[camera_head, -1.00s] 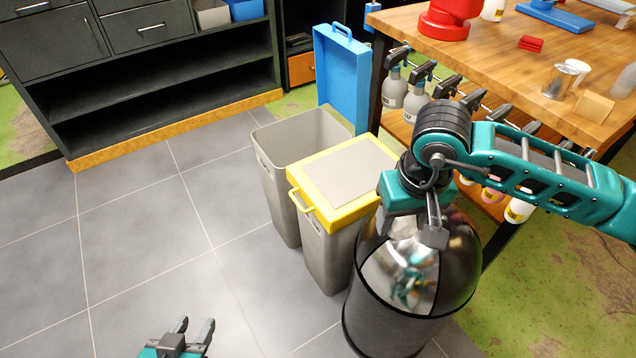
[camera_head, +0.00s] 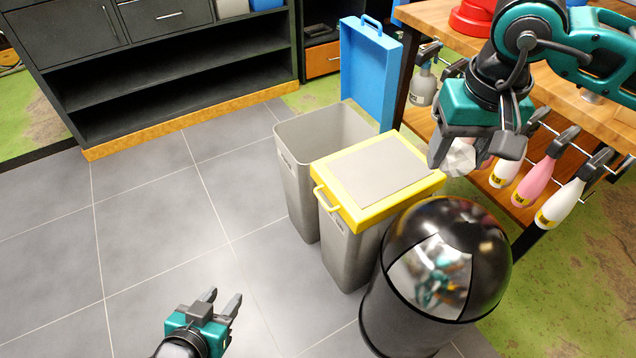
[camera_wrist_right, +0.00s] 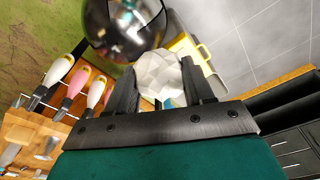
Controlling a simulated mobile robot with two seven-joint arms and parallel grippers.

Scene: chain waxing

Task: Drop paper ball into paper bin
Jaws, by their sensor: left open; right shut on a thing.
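The white crumpled paper ball (camera_head: 460,158) is between the fingers of my right gripper (camera_head: 476,153), which is shut on it; the ball also shows in the right wrist view (camera_wrist_right: 160,75). They are in the air above and behind the black dome-topped bin (camera_head: 455,225), right of the yellow-lidded bin. A grey bin (camera_head: 302,190) stands open with its blue lid (camera_head: 366,75) raised behind it; it is left of my right gripper. I cannot read a label naming the paper bin. My left gripper (camera_head: 221,304) is open and empty, low over the floor.
The yellow-lidded bin (camera_head: 411,187) is closed and stands between the open bin and the dome bin. A wooden workbench (camera_head: 433,20) with hanging bottles (camera_head: 538,180) is at the right. A dark shelf unit (camera_head: 180,65) stands behind. The tiled floor at left is clear.

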